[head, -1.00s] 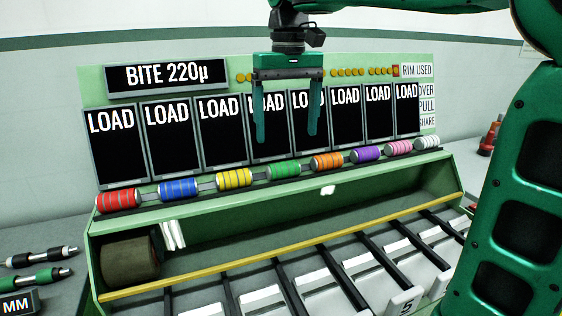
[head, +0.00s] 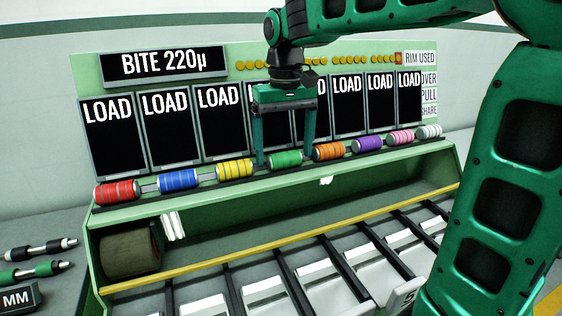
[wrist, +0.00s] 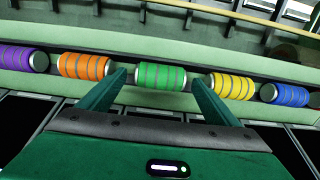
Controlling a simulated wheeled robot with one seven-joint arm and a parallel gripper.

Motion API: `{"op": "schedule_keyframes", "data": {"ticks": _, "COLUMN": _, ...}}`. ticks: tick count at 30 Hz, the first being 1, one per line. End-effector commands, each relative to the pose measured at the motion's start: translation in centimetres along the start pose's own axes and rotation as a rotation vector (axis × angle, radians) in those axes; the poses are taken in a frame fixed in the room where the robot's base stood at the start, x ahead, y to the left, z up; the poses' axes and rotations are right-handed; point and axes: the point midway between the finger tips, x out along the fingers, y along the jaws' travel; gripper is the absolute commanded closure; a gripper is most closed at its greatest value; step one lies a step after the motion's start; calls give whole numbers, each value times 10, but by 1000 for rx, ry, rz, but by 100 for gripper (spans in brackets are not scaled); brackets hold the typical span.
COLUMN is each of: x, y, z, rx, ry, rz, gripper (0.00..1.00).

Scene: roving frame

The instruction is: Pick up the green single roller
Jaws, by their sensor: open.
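The green roller (head: 286,159) with grey bands lies in the row of coloured rollers on the rack's ledge, between the yellow roller (head: 235,169) and the orange roller (head: 329,151). In the wrist view the green roller (wrist: 161,76) shows between the two finger ends. My gripper (head: 284,150) is open and empty, pointing down, with one finger toward each end of the green roller. In the wrist view my gripper (wrist: 160,78) has its left finger by the orange roller and its right by the yellow. I cannot tell whether the fingers touch anything.
Red (head: 117,192), blue (head: 178,180), purple (head: 367,144), pink (head: 401,137) and white (head: 428,131) rollers share the ledge. Black LOAD panels (head: 169,127) stand close behind. A yellow rail (head: 230,268) runs in front. Another green roller on a shaft (head: 38,274) lies at far left.

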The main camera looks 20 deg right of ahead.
Motion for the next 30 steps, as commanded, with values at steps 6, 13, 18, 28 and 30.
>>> {"op": "schedule_keyframes", "data": {"ticks": 6, "x": 16, "y": 0, "z": 1, "rx": 0, "ry": -2, "rz": 0, "gripper": 16}}
{"op": "schedule_keyframes", "data": {"ticks": 13, "x": 16, "y": 0, "z": 0, "rx": -1, "ry": -1, "rz": 0, "gripper": 23}}
{"op": "schedule_keyframes", "data": {"ticks": 18, "x": 16, "y": 0, "z": 0, "rx": -1, "ry": -1, "rz": 0, "gripper": 63}}
{"op": "schedule_keyframes", "data": {"ticks": 28, "x": 14, "y": -1, "z": 0, "rx": -1, "ry": 0, "rz": 0, "gripper": 64}}
{"op": "schedule_keyframes", "data": {"ticks": 30, "x": 11, "y": -1, "z": 0, "rx": -1, "ry": 2, "rz": 0, "gripper": 64}}
